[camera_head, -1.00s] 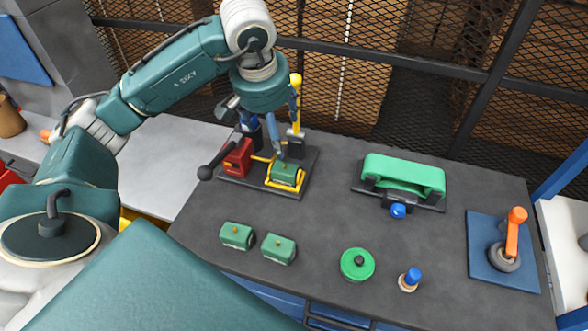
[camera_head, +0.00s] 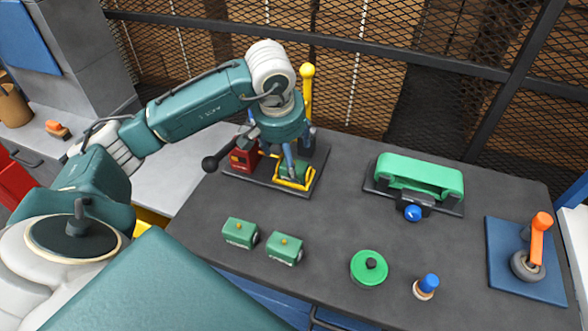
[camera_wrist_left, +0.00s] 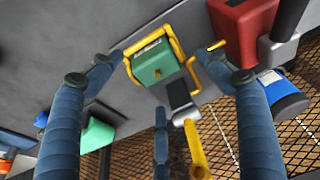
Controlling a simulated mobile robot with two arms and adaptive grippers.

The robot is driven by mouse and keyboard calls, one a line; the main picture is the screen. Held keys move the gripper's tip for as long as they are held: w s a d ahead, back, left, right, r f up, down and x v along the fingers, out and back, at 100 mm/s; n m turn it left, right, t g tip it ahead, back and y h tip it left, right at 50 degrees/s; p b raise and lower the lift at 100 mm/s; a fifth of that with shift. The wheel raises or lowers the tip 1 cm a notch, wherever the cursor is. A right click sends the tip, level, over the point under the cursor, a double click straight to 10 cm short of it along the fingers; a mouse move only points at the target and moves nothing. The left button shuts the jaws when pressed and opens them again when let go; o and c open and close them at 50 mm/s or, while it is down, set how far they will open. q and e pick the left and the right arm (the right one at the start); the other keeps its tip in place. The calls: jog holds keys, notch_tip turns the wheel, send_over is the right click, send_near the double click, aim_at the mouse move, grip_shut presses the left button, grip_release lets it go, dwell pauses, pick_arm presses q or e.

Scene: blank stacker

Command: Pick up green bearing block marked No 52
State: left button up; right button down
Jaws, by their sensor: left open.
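In the left wrist view the same block (camera_wrist_left: 157,66) shows a pale label too small to read. Two more green blocks, a left one (camera_head: 240,233) and a right one (camera_head: 284,249), stand on the bench nearer me; their markings are unreadable. My left gripper (camera_head: 287,157) is above the framed block, partly covering it. In the wrist view its open blue fingers (camera_wrist_left: 150,78) are spread on either side of the block, apart from it and holding nothing.
A red block (camera_head: 243,160) with a black lever and a yellow post (camera_head: 307,88) stand close around the framed block. A green-topped fixture (camera_head: 420,174), a green disc (camera_head: 368,268), a blue-capped stub (camera_head: 427,285) and an orange-handled tool (camera_head: 537,240) are to the right.

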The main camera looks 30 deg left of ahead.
pick_arm(q)
jog(key=shift+w+d+f, duration=0.1)
jog(key=shift+w+f, duration=0.05)
jog(key=shift+f, duration=0.2)
jog(key=p+x, duration=0.2)
jog(key=x, duration=0.1)
jog(key=shift+w+d+f, duration=0.15)
jog(key=shift+d+f, duration=0.1)
jog(key=shift+w+a+f, duration=0.1)
jog(key=shift+w+f, duration=0.05)
jog(key=shift+f, duration=0.3)
jog(key=c, duration=1.7)
jog(key=shift+r, duration=0.1)
grip_shut()
